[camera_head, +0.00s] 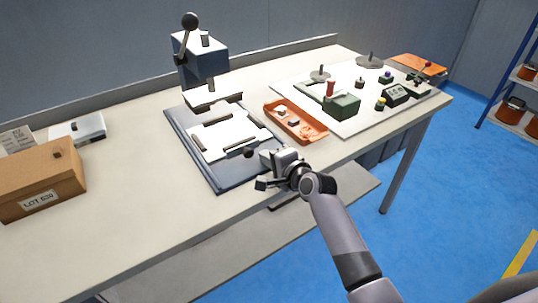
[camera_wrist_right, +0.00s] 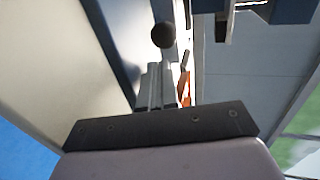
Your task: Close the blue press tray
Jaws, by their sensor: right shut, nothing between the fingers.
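The blue press (camera_head: 205,65) stands at the back of its dark base plate (camera_head: 213,178). Its light tray (camera_head: 222,141) lies out in front of the press head, on the base, with dark strips on top. A dark round knob (camera_head: 248,153) is at the tray's front edge; it also shows in the right wrist view (camera_wrist_right: 163,35). My right gripper (camera_head: 265,157) is shut and empty, just in front of the knob. In the right wrist view its fingers (camera_wrist_right: 154,80) point at the knob; whether they touch it I cannot tell. My left gripper is out of view.
An orange bin (camera_head: 312,134) with small parts stands right of the tray. Farther right is a white board (camera_head: 375,112) with several devices. A cardboard box (camera_head: 40,183) stands at the left. The bench (camera_head: 130,200) is clear between the box and the press.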

